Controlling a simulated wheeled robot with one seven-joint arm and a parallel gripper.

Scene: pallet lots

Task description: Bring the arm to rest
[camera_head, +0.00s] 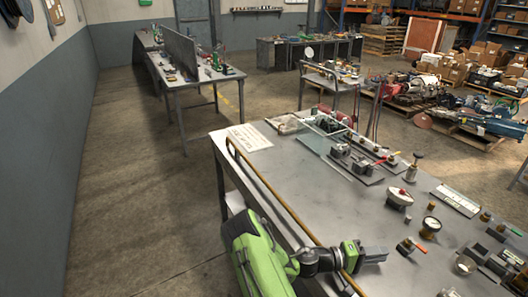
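My green arm (258,262) reaches up from the bottom of the head view, beside the left edge of the grey metal workbench (300,188). Its dark wrist and green-banded end carry my gripper (384,255), a small grey block shape pointing right. The gripper is over the near part of the bench top. No object shows in it. The fingers are too small and seen from the side, so I cannot tell whether they are open or shut.
A yellow rail (264,183) runs along the bench's left edge, close to my arm. Gauges (430,225), valves and fittings crowd the bench's right side. A sheet of paper (249,137) lies at the far left corner. The floor on the left (135,190) is clear.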

